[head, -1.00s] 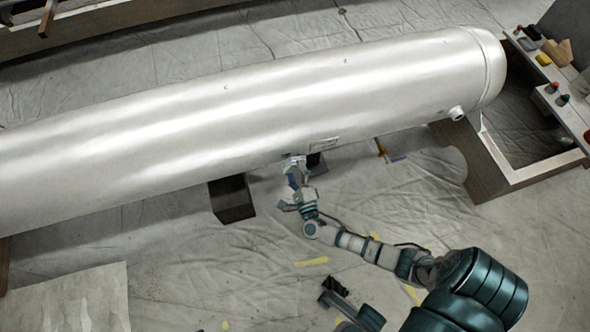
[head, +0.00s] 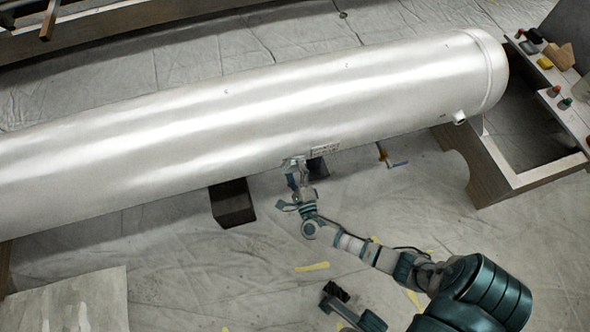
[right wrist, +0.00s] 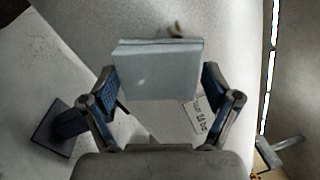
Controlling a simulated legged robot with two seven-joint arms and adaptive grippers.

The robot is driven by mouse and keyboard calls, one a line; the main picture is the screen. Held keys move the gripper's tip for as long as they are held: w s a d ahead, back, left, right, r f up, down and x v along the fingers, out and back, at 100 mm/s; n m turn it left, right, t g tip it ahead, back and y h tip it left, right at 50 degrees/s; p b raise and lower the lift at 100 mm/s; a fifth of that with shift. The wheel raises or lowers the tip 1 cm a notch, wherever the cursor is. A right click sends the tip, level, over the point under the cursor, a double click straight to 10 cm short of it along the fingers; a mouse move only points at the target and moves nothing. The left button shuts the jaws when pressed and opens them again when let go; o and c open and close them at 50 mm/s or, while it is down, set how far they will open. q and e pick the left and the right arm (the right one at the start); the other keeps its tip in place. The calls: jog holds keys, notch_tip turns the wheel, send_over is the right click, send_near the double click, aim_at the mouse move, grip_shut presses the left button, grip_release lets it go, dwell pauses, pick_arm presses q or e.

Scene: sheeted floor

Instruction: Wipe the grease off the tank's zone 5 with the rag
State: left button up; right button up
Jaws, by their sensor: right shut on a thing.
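The long silvery tank (head: 200,125) lies across the head view, and its pale wall (right wrist: 225,50) fills the middle of the right wrist view. My right gripper (head: 294,168) is at the tank's lower near side. In the right wrist view my right gripper (right wrist: 158,88) is shut on the folded pale blue-grey rag (right wrist: 155,70). The rag lies at the tank wall; whether it touches is hard to tell. A small brown smear (right wrist: 179,30) shows just beyond the rag's far edge. No zone number is readable.
A printed label (right wrist: 198,115) is on the tank beside the right finger. A dark support block (head: 232,203) stands under the tank, left of the gripper. A bench (head: 525,180) with small items stands at right.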

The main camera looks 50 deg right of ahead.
aim_at(286, 172)
jog(key=shift+w+a+f+b, duration=0.1)
jog(key=shift+w+a, duration=0.15)
jog(key=shift+a, duration=0.2)
jog(key=shift+w+a+r+b, duration=0.1)
jog(key=shift+w+a, duration=0.1)
jog(key=shift+a, duration=0.3)
jog(key=shift+w+a+f+b, duration=0.1)
jog(key=shift+w+a, duration=0.15)
jog(key=shift+a, duration=0.2)
jog(key=shift+w+a, duration=0.25)
jog(key=shift+w, duration=0.1)
jog(key=shift+d, duration=0.1)
jog(key=shift+s+d+r, duration=0.15)
jog(key=shift+s+d, duration=0.25)
jog(key=shift+d, duration=0.3)
jog(key=shift+s+d+r, duration=0.1)
jog(key=shift+s+d, duration=0.25)
jog(key=shift+d, duration=0.3)
jog(key=shift+s+d, duration=0.15)
jog(key=shift+d, duration=0.35)
jog(key=shift+c, duration=0.4)
jog(key=shift+r, duration=0.1)
